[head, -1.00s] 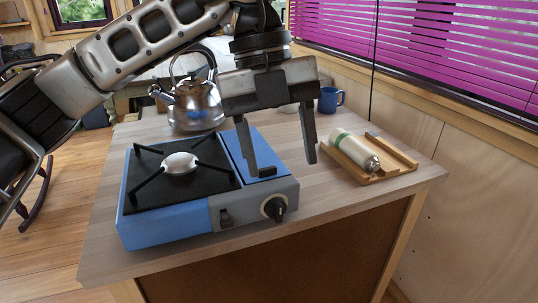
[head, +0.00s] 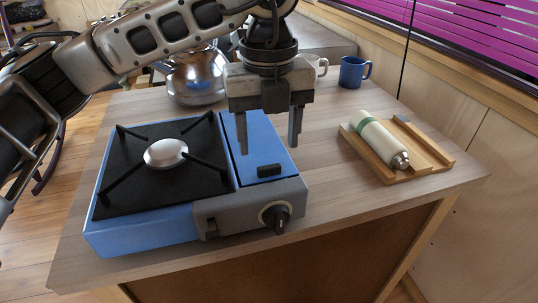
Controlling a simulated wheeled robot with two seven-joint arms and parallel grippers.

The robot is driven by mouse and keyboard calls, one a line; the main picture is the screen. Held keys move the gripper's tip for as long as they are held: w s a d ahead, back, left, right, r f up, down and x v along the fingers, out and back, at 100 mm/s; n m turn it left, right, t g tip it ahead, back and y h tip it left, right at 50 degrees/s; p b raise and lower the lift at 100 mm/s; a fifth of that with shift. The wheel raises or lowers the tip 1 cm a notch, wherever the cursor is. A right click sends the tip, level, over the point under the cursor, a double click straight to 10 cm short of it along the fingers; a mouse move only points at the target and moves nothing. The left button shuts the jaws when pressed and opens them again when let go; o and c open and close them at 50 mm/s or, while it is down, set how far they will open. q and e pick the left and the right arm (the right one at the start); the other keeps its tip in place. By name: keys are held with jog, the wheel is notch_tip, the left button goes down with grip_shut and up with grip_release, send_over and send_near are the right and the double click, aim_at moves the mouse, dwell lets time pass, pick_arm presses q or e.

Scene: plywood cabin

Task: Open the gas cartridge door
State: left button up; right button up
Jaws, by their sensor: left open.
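A blue portable gas stove (head: 150,229) stands on the wooden counter, with a black burner top at left and a grey front panel with a knob (head: 275,216). The gas cartridge door (head: 258,140) is the blue lid on the stove's right side. It lies closed, with a dark handle (head: 269,170) near its front edge. My left gripper (head: 269,142) points down over the door, its two fingers apart and empty. Whether the fingertips touch the lid I cannot tell. A white and green gas cartridge (head: 378,138) lies on a wooden rack to the right. My right gripper is not in view.
The wooden rack (head: 426,150) stands near the counter's right edge. A blue mug (head: 353,72), a white mug (head: 318,66) and a metal kettle (head: 194,78) stand behind. Bare counter (head: 330,190) lies between stove and rack.

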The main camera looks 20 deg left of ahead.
aim_at(269, 166)
pick_arm(q)
jog(key=shift+f, duration=2.5)
grip_shut()
jog(key=shift+w+r, duration=0.1)
jog(key=shift+r, duration=0.05)
